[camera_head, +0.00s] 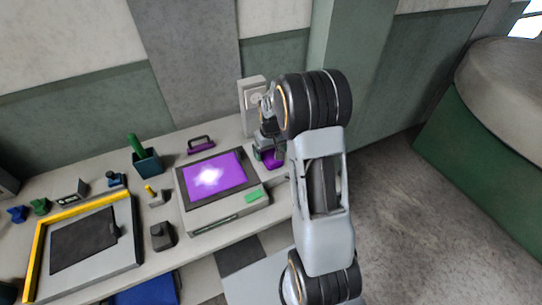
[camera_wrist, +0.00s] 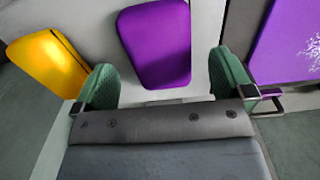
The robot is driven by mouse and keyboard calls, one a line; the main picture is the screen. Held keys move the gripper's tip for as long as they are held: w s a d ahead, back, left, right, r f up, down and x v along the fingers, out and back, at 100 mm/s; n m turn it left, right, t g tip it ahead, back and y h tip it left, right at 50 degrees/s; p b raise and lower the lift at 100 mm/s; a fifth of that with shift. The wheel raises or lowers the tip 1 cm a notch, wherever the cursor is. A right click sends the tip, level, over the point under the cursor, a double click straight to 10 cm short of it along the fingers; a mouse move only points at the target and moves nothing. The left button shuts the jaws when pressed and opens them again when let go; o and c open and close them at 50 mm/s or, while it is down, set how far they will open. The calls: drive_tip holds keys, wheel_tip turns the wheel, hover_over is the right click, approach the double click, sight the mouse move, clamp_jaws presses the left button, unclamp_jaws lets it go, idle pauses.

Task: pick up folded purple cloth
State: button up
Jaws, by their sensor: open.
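The folded purple cloth (camera_wrist: 157,45) shows in the wrist view as a rounded purple slab lying on the pale bench. It lies ahead of and between the fingers of my gripper (camera_wrist: 164,84). The two green finger pads are spread wide apart, with nothing held between them. In the head view, a purple patch of the cloth (camera_head: 272,160) shows just below my gripper (camera_head: 267,142), partly hidden by it and my arm. I cannot tell the exact height of the fingers above the cloth.
A yellow block (camera_wrist: 50,62) lies left of the cloth in the wrist view. A machine with a purple panel (camera_head: 214,174) stands left of the gripper, with a dark purple handled item (camera_head: 201,145) behind it. A pale wall box (camera_head: 251,100) is behind. Several small tools stand farther left.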

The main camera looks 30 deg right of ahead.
drive_tip(key=shift+f, duration=1.35)
drive_tip(key=c, duration=1)
